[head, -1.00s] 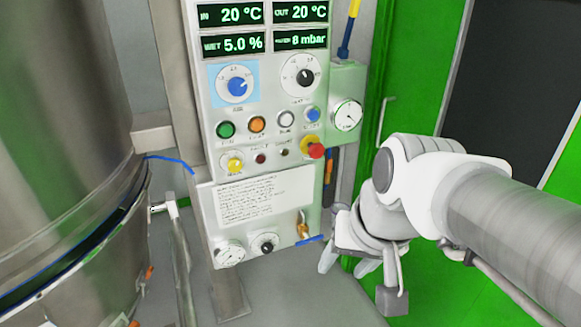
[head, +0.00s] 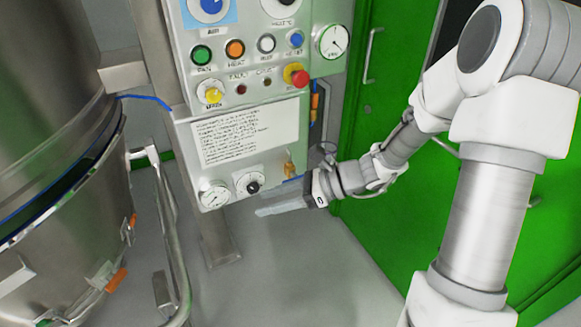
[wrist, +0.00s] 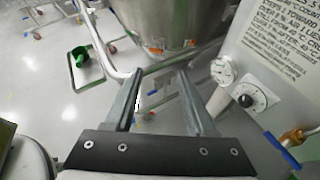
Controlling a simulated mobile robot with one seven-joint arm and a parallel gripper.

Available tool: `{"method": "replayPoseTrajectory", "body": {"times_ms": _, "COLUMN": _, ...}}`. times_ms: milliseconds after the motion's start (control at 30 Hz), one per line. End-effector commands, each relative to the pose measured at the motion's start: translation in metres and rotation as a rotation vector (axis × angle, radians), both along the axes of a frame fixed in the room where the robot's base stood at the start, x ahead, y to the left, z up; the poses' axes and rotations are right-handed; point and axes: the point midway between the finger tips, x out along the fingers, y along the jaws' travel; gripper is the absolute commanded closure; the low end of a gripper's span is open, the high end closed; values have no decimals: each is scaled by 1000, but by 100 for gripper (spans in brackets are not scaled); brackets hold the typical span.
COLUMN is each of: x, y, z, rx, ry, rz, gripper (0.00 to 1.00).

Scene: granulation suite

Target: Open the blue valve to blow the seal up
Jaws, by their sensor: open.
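The blue valve (head: 293,180) has a thin blue lever under a brass body (head: 289,164) at the lower right of the control panel. In the wrist view the blue lever (wrist: 281,151) is at the right edge, beside the orange-brown fitting. My gripper (head: 264,203) is open and empty, in front of the lower panel. Its fingers point left, just below and across the lever in the head view, and partly hide it. In the wrist view my gripper (wrist: 157,78) has its fingers apart, with the lever to the right and outside them.
A dial gauge (head: 214,195) and a black knob (head: 252,187) sit left of the valve. A red stop button (head: 299,77) is above. A large steel vessel (head: 50,190) with a tubular rail (head: 168,225) stands left. A green door (head: 375,180) is behind my arm.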

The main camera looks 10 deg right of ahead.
Motion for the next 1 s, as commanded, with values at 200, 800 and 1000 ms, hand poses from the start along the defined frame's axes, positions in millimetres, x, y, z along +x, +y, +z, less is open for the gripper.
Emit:
{"method": "replayPoseTrajectory", "body": {"times_ms": 200, "x": 47, "y": -24, "z": -49, "rx": 306, "ry": 266, "rz": -321, "gripper": 45}}
{"method": "replayPoseTrajectory", "body": {"times_ms": 800, "x": 125, "y": -152, "z": -208, "rx": 1177, "ry": 858, "rz": -1094, "gripper": 45}}
{"method": "replayPoseTrajectory", "body": {"times_ms": 1000, "x": 127, "y": -167, "z": -229, "rx": 1280, "ry": 913, "rz": -1172, "gripper": 45}}
